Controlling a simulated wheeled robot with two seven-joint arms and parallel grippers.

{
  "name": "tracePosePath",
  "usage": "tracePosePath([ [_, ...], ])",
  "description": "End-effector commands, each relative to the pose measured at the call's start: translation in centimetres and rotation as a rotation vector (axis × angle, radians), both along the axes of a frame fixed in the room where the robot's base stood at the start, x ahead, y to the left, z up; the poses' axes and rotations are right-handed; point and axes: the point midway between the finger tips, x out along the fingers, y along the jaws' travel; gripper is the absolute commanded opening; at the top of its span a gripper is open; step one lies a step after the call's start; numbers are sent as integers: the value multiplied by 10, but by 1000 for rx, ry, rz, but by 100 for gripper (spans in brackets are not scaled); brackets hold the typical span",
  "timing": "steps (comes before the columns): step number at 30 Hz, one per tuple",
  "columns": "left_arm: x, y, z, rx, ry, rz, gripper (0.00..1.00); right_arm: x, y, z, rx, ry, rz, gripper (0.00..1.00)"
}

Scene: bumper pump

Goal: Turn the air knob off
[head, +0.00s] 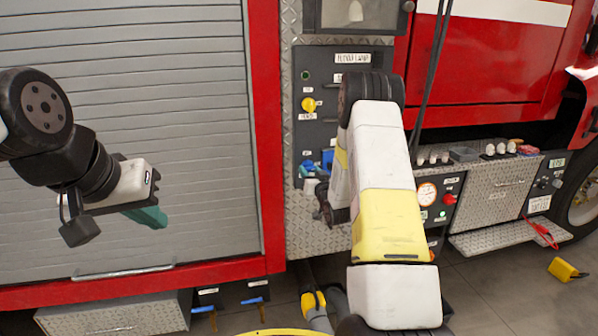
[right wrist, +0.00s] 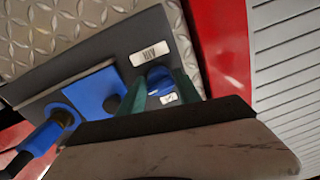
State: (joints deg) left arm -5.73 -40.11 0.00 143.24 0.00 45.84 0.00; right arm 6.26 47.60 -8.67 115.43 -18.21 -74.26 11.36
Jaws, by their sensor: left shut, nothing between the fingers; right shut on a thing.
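The air knob (right wrist: 158,78) is a small blue knob beside a white label reading AIR (right wrist: 150,53) on a dark grey panel. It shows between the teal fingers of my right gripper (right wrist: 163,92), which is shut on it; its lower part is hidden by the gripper. In the head view, my right arm reaches across the panel (head: 343,58) and hides much of that gripper. My left gripper (head: 151,215) is shut and empty, with teal fingertips, in front of the grey roller shutter (head: 150,120) and well away from the panel.
A yellow knob (head: 308,104) is higher on the panel. A gauge (head: 427,193) and red knob (head: 449,199) are to the right. Black hoses (head: 432,75) hang nearby.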

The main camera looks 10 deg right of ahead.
Motion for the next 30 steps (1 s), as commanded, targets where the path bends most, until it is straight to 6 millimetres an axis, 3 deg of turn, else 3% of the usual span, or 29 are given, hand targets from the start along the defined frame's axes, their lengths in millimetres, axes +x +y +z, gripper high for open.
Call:
tracePosePath([
  [30, 0, 0, 0, 0, 0, 0, 0, 0, -6, 3, -929, -30, -6, 0],
])
